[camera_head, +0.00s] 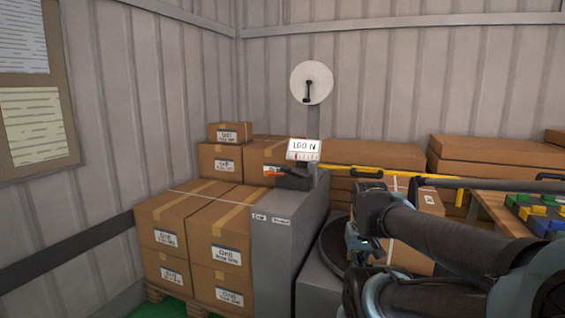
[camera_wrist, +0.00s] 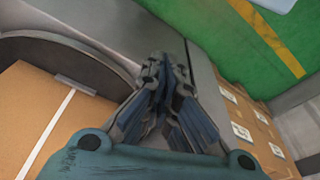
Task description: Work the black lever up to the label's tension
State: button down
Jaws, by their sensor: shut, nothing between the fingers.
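A white sign (camera_head: 304,147), which seems to read "100 N" above a small scale with red marks, stands over the grey cabinet (camera_head: 279,240). Below it, a black device (camera_head: 296,179) with an orange part on its left sits on the cabinet top. A white disc (camera_head: 324,80) on a grey post carries a black crank-like piece (camera_head: 308,92). I cannot tell which black part is the lever. My gripper (camera_head: 353,240) is to the right of the cabinet, apart from these parts. In the wrist view its fingers (camera_wrist: 165,75) are shut and empty, pointing past a grey surface.
Strapped cartons (camera_head: 188,230) on a pallet stand left of the cabinet. A dark round turntable (camera_head: 338,243) lies to its right, partly behind my arm. A yellow bar (camera_head: 400,175) crosses behind my arm. A table with colored bins (camera_head: 540,212) is at right.

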jog(key=w+a+r+n+g, duration=0.1)
jog(key=w+a+r+n, duration=0.25)
jog(key=w+r, duration=0.65)
jog(key=w+a+r+n, duration=0.35)
jog(key=w+r, duration=0.25)
jog(key=r, duration=0.7)
jog(key=w+a+r+n+g, duration=0.1)
jog(key=w+a+r+n, duration=0.5)
jog(key=w+a+r, duration=0.9)
jog(key=shift+w+a+n, duration=0.4)
notch_tip(320, 180, down, 14)
jog(key=shift+f, duration=0.1)
